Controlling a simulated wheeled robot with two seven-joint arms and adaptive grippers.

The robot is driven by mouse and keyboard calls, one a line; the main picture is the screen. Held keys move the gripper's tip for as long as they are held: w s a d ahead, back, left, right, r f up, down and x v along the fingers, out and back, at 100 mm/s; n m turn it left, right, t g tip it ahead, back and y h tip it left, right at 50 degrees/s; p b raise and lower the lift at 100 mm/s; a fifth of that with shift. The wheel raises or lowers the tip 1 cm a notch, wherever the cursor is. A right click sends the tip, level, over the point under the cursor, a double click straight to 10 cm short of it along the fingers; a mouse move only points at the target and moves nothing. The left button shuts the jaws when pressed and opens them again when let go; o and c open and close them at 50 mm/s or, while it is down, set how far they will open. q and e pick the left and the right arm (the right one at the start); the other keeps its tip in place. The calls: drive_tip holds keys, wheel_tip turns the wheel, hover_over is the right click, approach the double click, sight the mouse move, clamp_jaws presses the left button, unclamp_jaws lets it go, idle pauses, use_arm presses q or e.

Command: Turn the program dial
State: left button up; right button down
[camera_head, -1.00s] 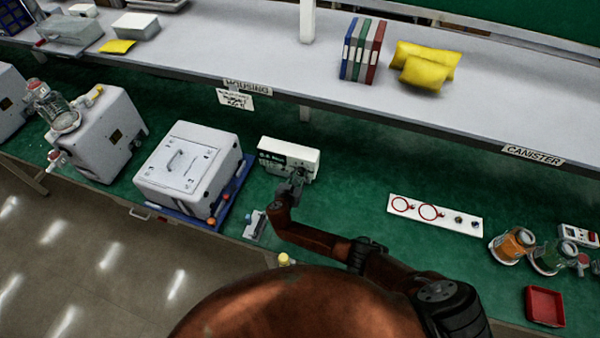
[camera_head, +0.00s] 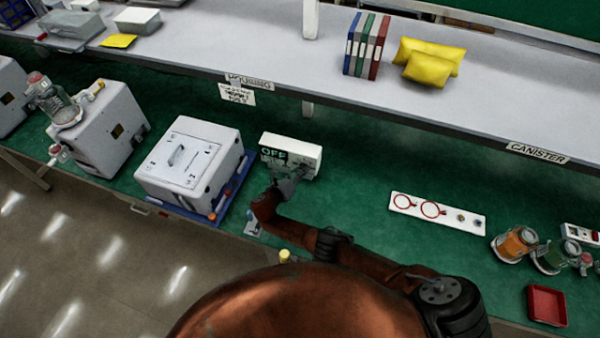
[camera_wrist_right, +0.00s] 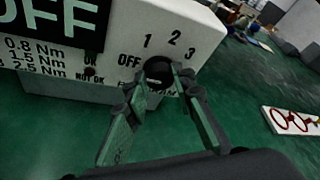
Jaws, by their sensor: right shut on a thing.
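A white control box (camera_head: 309,152) stands on the green bench, with a dark display (camera_head: 274,155) reading OFF. In the right wrist view the display (camera_wrist_right: 62,18) shows only its last letters. The black program dial (camera_wrist_right: 158,68) is on the box's front, with OFF, 1, 2 and 3 printed around it. My right gripper (camera_wrist_right: 161,84) is shut on the dial, one finger on each side; its pointer mark is hard to make out. In the head view my right gripper (camera_head: 291,176) covers the dial. My left gripper is not in view.
A white housing (camera_head: 190,160) on a blue tray stands left of the box. A white panel with red rings (camera_head: 437,209) lies to the right. Canisters (camera_head: 515,243) and a red tray (camera_head: 546,305) are farther right. A grey shelf (camera_head: 300,80) runs behind and above.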

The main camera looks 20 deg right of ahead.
idle(0.4)
drive_tip(key=c, duration=1.6)
unclamp_jaws()
drive_tip(key=shift+a, duration=0.1)
drive_tip(key=v, duration=1.2)
